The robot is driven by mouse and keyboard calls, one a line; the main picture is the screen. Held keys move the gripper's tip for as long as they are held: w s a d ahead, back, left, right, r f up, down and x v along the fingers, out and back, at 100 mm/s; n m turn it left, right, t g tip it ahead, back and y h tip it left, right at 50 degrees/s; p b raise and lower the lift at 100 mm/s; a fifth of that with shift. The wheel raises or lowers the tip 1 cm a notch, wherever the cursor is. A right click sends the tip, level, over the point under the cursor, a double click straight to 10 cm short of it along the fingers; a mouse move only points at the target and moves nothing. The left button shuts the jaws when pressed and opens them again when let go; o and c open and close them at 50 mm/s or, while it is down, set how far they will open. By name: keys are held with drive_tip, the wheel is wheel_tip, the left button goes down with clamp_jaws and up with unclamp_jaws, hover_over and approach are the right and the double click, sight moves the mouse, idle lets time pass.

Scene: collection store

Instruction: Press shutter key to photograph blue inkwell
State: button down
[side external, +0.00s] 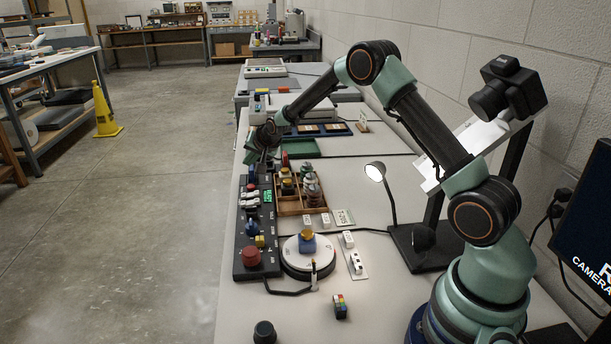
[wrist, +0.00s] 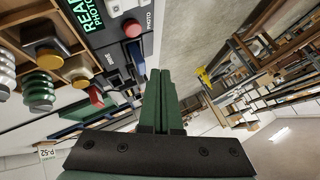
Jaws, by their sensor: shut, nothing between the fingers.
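The blue inkwell (side external: 307,245), with a yellow top, stands upright on a round white turntable (side external: 291,262). The control panel (side external: 241,263) is a long dark box with several coloured keys and a green-lit display, left of the turntable. In the wrist view, the display (wrist: 88,12) reads READY and PHOTO, and a red key (wrist: 132,28) sits near a PHOTO label. My gripper (side external: 254,168) is over the panel's far end; in the wrist view its shut, empty fingers (wrist: 160,75) are close to the panel's keys. Whether the fingertips touch a key, I cannot tell.
A wooden compartment tray (side external: 288,209) with several small pots is right of the panel. A lamp (side external: 376,174) and a camera on a stand (side external: 508,90) are further right. A small coloured cube (side external: 340,306) lies in front.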

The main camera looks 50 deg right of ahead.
sight(252, 188)
drive_tip(key=shift+f, duration=2.65)
drive_tip(key=shift+f, duration=0.1)
drive_tip(key=shift+f, duration=0.35)
drive_tip(key=shift+f, duration=0.45)
idle(0.8)
drive_tip(key=shift+r, duration=0.85)
drive_tip(key=shift+r, duration=2.55)
